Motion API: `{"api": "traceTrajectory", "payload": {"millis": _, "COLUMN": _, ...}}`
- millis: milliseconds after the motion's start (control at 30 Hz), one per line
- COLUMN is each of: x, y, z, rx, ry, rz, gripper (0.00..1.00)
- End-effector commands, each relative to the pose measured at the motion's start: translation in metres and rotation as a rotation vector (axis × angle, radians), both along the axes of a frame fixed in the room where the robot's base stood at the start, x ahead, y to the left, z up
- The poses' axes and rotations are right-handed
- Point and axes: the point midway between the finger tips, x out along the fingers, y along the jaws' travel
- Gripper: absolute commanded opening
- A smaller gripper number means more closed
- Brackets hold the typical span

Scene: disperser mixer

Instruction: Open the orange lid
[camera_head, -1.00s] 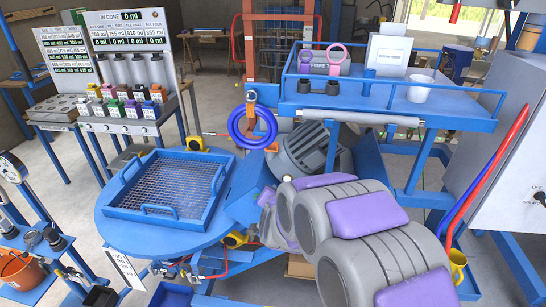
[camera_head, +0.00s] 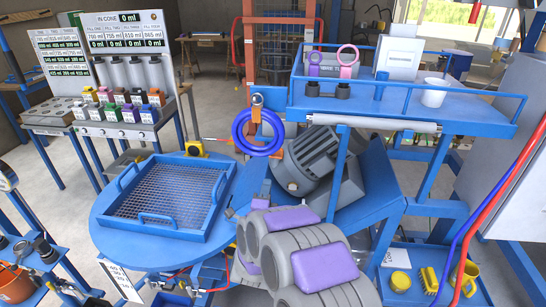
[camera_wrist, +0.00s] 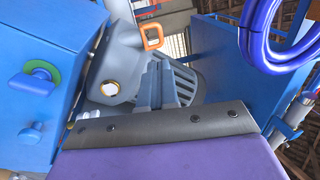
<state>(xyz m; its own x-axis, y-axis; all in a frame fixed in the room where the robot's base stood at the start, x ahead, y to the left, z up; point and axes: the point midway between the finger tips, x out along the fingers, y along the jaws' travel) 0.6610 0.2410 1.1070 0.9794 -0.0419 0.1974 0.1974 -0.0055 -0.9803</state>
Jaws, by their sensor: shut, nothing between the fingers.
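A small orange lid (camera_head: 155,97) tops the rightmost back-row container on the dispensing stand at the upper left of the head view. It is small there, and its catch cannot be made out. My gripper (camera_wrist: 160,70) is shut and empty in the wrist view, its dark fingers pointing toward the grey motor (camera_wrist: 117,62). In the head view the gripper end is mostly hidden by my arm, far to the right of and nearer than the lid. The gripper touches no lid.
The blue round table with a mesh tray (camera_head: 165,235) lies between my arm and the dispensing stand (camera_head: 122,118). A blue railed shelf (camera_head: 400,112) stands at right. Open floor (camera_head: 45,185) shows at left.

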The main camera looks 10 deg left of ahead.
Motion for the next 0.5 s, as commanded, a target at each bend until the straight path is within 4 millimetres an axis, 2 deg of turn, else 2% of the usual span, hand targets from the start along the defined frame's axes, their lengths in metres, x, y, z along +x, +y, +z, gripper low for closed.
{"api": "traceTrajectory", "payload": {"millis": 267, "x": 0.005, "y": -0.002, "z": 0.0, "rx": -0.002, "ry": 0.003, "rz": -0.001, "gripper": 0.0}}
{"api": "traceTrajectory", "payload": {"millis": 500, "x": 0.037, "y": -0.003, "z": 0.005, "rx": -0.003, "ry": 0.001, "rz": -0.004, "gripper": 0.0}}
